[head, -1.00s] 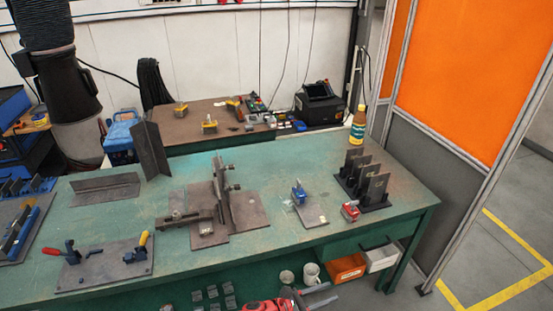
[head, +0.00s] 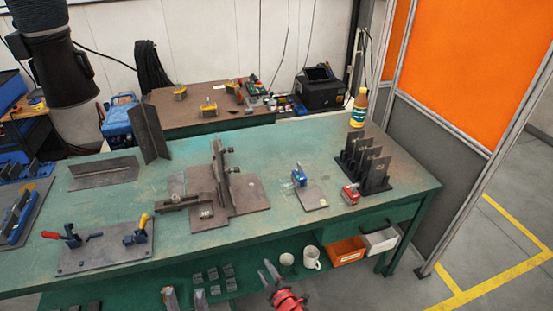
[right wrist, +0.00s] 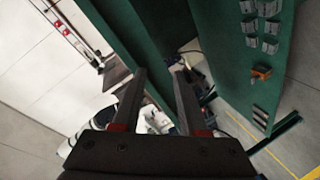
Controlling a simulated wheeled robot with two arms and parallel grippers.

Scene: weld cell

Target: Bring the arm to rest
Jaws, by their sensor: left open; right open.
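My left gripper (head: 185,298) shows only as two grey fingertips at the bottom edge of the head view. They are apart with nothing between them, below the front of the green bench (head: 110,215). My right gripper (head: 268,273), with red parts, is to the right of it, in front of the bench's lower shelf. In the right wrist view its two dark fingers (right wrist: 161,78) are spread apart and hold nothing. The rest of both arms is mostly hidden below the head view.
The bench carries a fixture (head: 222,195), a toggle-clamp plate (head: 105,248) and a rack of dark plates (head: 365,170). Small grey blocks (head: 215,272), mugs (head: 311,258) and an orange bin (head: 346,251) are on the lower shelf. Open floor (head: 500,250) lies to the right.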

